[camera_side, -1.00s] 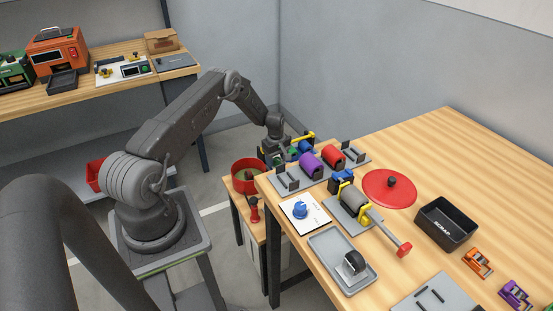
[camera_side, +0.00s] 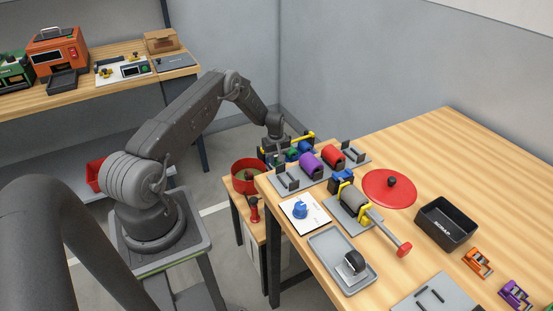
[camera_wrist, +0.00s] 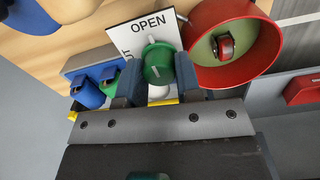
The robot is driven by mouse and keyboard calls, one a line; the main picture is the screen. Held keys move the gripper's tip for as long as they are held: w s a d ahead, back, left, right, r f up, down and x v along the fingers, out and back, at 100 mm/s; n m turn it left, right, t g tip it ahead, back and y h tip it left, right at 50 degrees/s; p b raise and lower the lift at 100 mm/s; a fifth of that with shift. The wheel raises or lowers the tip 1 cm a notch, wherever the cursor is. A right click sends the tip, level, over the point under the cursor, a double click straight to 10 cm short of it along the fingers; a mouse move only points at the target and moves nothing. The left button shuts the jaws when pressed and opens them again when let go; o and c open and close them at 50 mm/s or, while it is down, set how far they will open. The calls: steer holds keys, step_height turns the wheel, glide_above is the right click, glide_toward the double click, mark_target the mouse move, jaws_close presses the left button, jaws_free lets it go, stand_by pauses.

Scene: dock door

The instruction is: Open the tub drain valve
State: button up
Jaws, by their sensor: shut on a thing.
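The green valve knob (camera_wrist: 158,65) sits on a white plate (camera_wrist: 115,32) beside the red tub. The plate reads OPEN above the knob, and a partly hidden word ending in UT is at its left. My gripper (camera_wrist: 158,78) is shut on the green knob, with a finger on each side. In the side view my gripper (camera_side: 276,150) is behind the tub (camera_side: 235,182), and the knob's plate is hidden.
Blue and green cylinders (camera_wrist: 88,95) lie beside the plate. The wooden table (camera_side: 480,180) to the right holds purple and red rollers (camera_side: 311,162), a blue knob on a white card (camera_side: 300,210), a red disc (camera_side: 375,192) and a black scrap box (camera_side: 430,232).

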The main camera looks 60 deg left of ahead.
mark_target(276, 159)
steer(key=shift+m, duration=0.3)
steer(key=o, duration=0.9)
steer(key=r, duration=1.3)
steer(key=shift+s+r, duration=0.2)
steer(key=shift+r, duration=0.2)
steer(key=shift+r, duration=0.1)
